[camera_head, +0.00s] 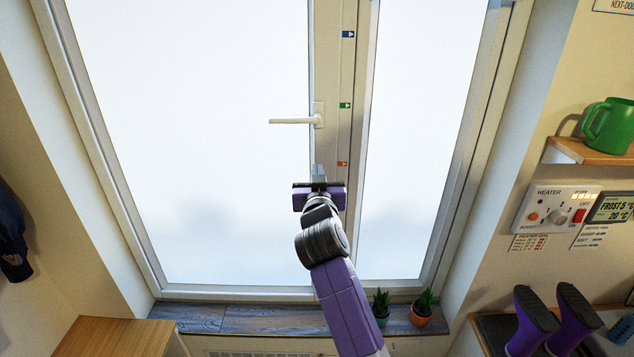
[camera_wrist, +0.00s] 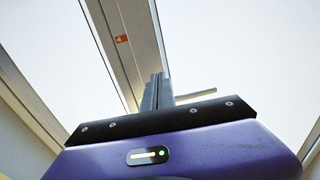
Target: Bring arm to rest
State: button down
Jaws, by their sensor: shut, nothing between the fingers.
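My arm reaches up in front of the window, purple and black, in the head view. My gripper (camera_head: 319,172) is at its upper end, shut and empty, in front of the window's middle post, below the white handle (camera_head: 296,121). The handle points left, level. In the wrist view my gripper (camera_wrist: 157,78) stands up at the middle with its fingers together, and the handle (camera_wrist: 196,95) shows just right of them. I cannot tell how far the fingers are from the window frame.
The window post (camera_head: 333,60) carries blue, green and orange marks. Two potted plants (camera_head: 423,308) stand on the sill, close to my arm. A shelf with a green mug (camera_head: 609,126), a heater panel (camera_head: 557,206) and purple boots (camera_head: 575,318) are at the right. A wooden cabinet (camera_head: 115,337) is lower left.

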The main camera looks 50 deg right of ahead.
jog(key=shift+v, duration=1.05)
jog(key=shift+w, duration=0.1)
